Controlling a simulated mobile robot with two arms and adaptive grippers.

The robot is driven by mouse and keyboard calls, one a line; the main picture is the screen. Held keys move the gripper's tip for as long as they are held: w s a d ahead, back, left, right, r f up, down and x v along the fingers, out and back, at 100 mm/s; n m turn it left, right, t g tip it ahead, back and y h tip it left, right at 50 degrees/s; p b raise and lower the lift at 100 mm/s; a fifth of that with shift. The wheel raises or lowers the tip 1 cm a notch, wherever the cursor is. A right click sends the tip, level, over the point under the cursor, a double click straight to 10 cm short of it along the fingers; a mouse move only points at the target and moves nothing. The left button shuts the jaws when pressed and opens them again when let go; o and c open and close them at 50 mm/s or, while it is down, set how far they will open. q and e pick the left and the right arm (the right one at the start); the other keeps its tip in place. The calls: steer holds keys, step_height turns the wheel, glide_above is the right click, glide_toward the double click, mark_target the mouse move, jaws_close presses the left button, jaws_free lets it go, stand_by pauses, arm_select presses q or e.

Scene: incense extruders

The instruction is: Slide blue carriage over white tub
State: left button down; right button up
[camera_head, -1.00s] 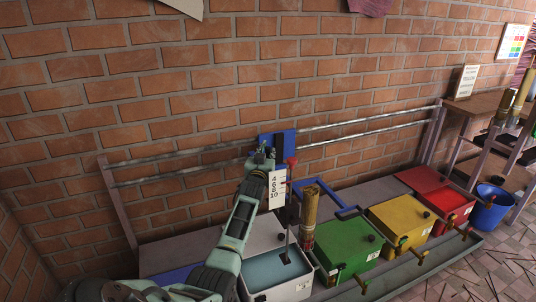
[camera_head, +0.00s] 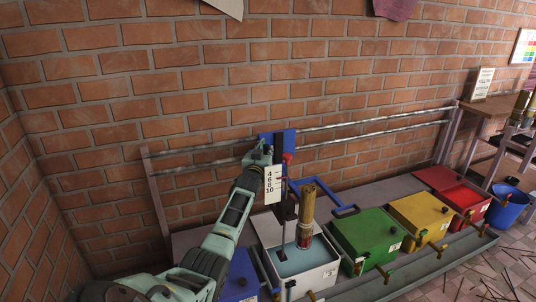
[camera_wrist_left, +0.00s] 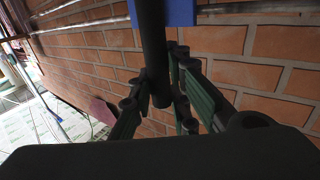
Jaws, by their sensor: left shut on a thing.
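The blue carriage (camera_head: 286,142) rides on the two metal rails on the brick wall; its blue plate also shows in the left wrist view (camera_wrist_left: 181,12). A blue frame arm (camera_head: 345,208) and a brass cylinder (camera_head: 306,213) hang with it. The white tub (camera_head: 314,278) is open and holds bluish liquid. The brass cylinder stands over the tub's right half in the picture; its exact height above the liquid is unclear. My left gripper (camera_head: 264,154) is shut on the carriage's black handle (camera_wrist_left: 154,50), at the plate's left side. My right gripper is out of view.
A blue tub (camera_head: 240,276) stands left of the white tub. Green (camera_head: 362,241), yellow (camera_head: 419,218) and red (camera_head: 463,200) tubs stand to the right. A dark paddle (camera_head: 283,248) dips into the white tub. A blue bucket (camera_head: 508,207) is far right. The rails are clear both ways.

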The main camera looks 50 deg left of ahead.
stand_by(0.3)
arm_select(q)
steer(key=c, duration=1.6)
jaws_free()
steer(key=shift+c, duration=0.2)
steer(key=shift+d, duration=0.1)
steer(key=shift+s+d+f, duration=0.1)
steer(key=shift+s+d, duration=0.25)
steer(key=shift+s, duration=0.2)
steer(key=v, duration=1)
steer(key=shift+s+d, duration=0.2)
steer(key=shift+s, duration=0.1)
